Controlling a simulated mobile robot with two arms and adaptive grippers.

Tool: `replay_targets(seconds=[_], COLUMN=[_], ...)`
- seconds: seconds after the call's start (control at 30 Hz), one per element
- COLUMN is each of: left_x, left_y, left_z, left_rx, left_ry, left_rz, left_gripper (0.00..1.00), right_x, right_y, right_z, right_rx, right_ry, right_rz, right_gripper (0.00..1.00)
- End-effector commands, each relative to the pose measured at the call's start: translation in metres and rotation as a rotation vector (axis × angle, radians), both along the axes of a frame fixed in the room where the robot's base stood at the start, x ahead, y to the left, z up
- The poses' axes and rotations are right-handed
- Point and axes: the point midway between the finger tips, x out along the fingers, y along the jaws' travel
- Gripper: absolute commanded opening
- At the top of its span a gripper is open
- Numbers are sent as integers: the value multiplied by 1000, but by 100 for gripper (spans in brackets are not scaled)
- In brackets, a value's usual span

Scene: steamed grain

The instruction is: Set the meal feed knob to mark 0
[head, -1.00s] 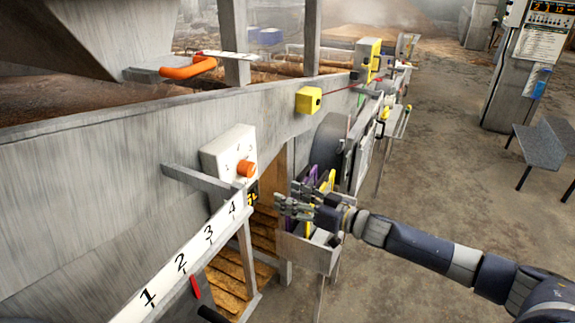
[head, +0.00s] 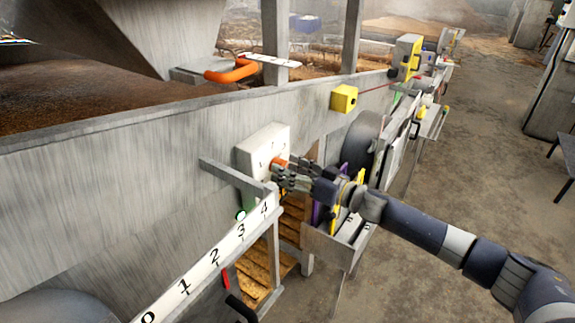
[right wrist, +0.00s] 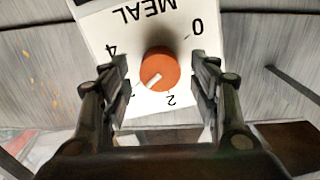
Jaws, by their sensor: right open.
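The meal feed knob is a round orange knob (right wrist: 158,70) with a white pointer line, on a white panel (right wrist: 140,28) marked MEAL. In the right wrist view the panel is upside down, with 0 at upper right, 4 at left and 2 below. The pointer slants to lower left, toward a partly hidden mark between 2 and 4. My right gripper (right wrist: 159,62) is open, one finger on each side of the knob, with no clear contact. In the head view the knob (head: 279,162) is partly hidden behind the right gripper (head: 279,177). My left gripper is not in view.
A grey bar (head: 232,177) juts out left of the knob box (head: 262,145). Below it runs a white numbered scale (head: 200,270) with a red pointer (head: 226,278). A yellow box (head: 344,98) and an orange handle (head: 232,70) are farther back. Open floor lies right.

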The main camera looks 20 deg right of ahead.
Motion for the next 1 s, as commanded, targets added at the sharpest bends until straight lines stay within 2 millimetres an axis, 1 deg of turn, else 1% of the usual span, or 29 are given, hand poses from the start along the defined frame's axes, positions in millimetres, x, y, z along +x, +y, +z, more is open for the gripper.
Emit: replay_targets(seconds=[0.1,0.37,0.47,0.5,0.57,0.6,1.0], left_x=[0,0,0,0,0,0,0], left_y=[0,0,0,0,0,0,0], left_z=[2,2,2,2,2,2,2], left_rx=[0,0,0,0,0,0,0], left_ry=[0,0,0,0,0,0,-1], left_rz=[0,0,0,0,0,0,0], left_gripper=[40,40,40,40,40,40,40], right_x=[5,5,5,5,5,5,5], right_y=[4,4,4,4,4,4,4], right_z=[0,-1,-1,-1,-1,-1,0], right_rx=[0,-1,-1,-1,-1,-1,-34], right_ry=[1,1,1,1,1,1,-26], right_rz=[0,0,0,0,0,0,0], right_gripper=[56,56,36,27,13,12,12])
